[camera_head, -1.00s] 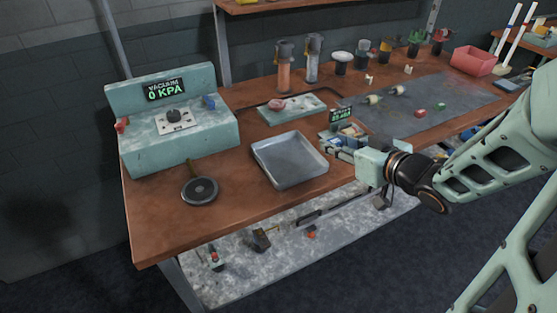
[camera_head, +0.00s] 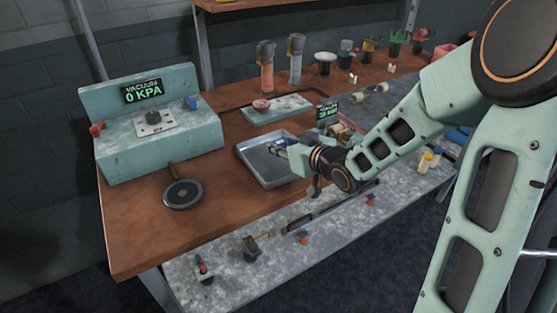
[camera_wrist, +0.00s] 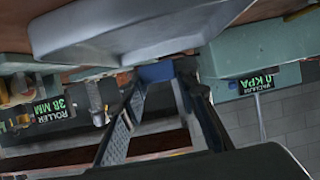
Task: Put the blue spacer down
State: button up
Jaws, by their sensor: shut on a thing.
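My gripper (camera_head: 280,148) is shut on the blue spacer, above the right part of the grey metal tray (camera_head: 250,168). In the wrist view the blue spacer (camera_wrist: 156,72) sits between the two fingertips, with the underside or wall of the tray (camera_wrist: 120,35) close by, and the picture is upside down. In the head view the spacer is small and partly hidden by the fingers. I cannot tell whether it touches the tray.
The teal vacuum box (camera_head: 150,135) reading 0 KPA stands at the left. A black round paddle (camera_head: 183,193) lies in front of it. A teal plate (camera_head: 275,109) and two tall cylinders (camera_head: 296,58) are behind the tray.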

aim_at(279, 162)
jog(key=shift+w+a+f, duration=0.15)
jog(key=shift+f, duration=0.15)
jog(key=shift+w+a+f+b, duration=0.1)
jog(key=shift+f+b, duration=0.2)
jog(key=shift+f, duration=0.6)
jog(key=shift+w+a+f+b, duration=0.1)
jog(key=shift+f+b, duration=0.2)
jog(key=shift+f, duration=0.55)
jog(key=shift+f, duration=0.2)
jog(key=o, duration=1)
jog(key=shift+o, duration=0.2)
jog(key=shift+r, duration=0.1)
